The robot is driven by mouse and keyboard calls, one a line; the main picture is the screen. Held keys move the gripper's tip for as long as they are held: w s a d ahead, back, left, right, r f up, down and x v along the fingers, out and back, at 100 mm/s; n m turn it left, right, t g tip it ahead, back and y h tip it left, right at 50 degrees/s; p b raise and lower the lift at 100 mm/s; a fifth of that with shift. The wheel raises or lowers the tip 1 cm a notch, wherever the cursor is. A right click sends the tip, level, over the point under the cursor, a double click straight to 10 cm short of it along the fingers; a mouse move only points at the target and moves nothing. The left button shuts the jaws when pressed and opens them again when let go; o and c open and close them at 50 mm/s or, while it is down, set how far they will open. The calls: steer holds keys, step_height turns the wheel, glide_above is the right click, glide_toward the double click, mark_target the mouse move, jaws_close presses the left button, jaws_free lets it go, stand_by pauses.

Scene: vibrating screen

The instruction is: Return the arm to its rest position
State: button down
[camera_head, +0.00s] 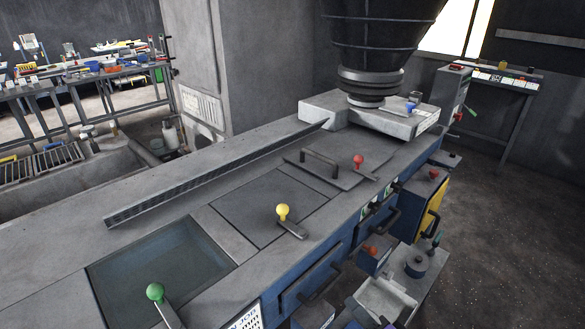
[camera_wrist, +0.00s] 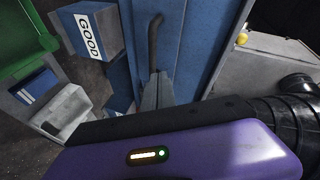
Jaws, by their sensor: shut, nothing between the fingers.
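My gripper (camera_wrist: 158,76) shows in the wrist view as two grey tapered fingers lying side by side, shut and empty. Its tips lie in front of a blue panel (camera_wrist: 190,50), close to a dark curved handle (camera_wrist: 153,35). I cannot tell whether they touch the handle. A purple part of my own arm fills the bottom of that view. In the head view my gripper does not stand out.
The machine has levers with green (camera_head: 155,292), yellow (camera_head: 283,212) and red (camera_head: 358,161) knobs. A blue box (camera_wrist: 88,35) marked GOOD and a grey tray (camera_wrist: 62,112) are at the left in the wrist view. Open floor (camera_head: 500,230) lies right of the machine.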

steer(key=s+d+r+n+t+h, duration=0.15)
steer(key=s+d+h, duration=0.25)
steer(key=s, duration=0.4)
steer(key=s+d+r+n+t+h, duration=0.1)
steer(key=s+d+n+h, duration=0.2)
steer(key=s, duration=0.5)
steer(key=s+r+n, duration=0.2)
steer(key=s, duration=0.7)
steer(key=s+r+n+g, duration=0.1)
steer(key=s+r+n, duration=0.1)
steer(key=s, duration=0.8)
steer(key=shift+s+a+r+y, duration=0.2)
steer(key=shift+a+r+y, duration=0.1)
steer(key=shift+a+r, duration=0.2)
